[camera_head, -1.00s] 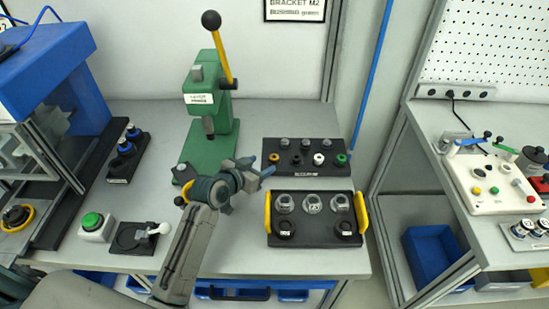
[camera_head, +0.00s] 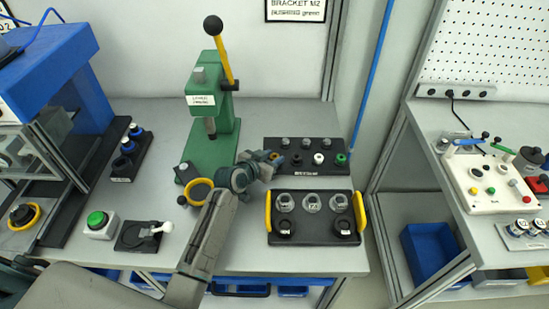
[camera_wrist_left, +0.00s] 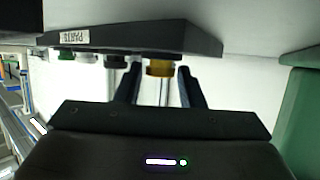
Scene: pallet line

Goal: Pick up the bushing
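The black parts rack (camera_head: 345,146) stands at the back of the bench and carries several small ring-shaped bushings. A green bushing (camera_head: 340,159) is at its right end, with a white one (camera_head: 318,158) and a black one (camera_head: 296,160) to the left. An orange-yellow bushing (camera_wrist_left: 160,68) shows in the left wrist view at the end of this row. My left gripper (camera_wrist_left: 159,72) is open, its fingertips either side of the orange-yellow bushing; contact is unclear. In the head view my left gripper (camera_head: 271,158) largely hides that bushing. My right gripper is out of view.
A green lever press (camera_head: 210,130) stands left of the rack. A black tray with yellow handles (camera_head: 315,239) lies in front of it. A green-button box (camera_head: 98,222) is at left. A wall sign (camera_head: 296,10) reads "BRACKET M2" and "BUSHING green".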

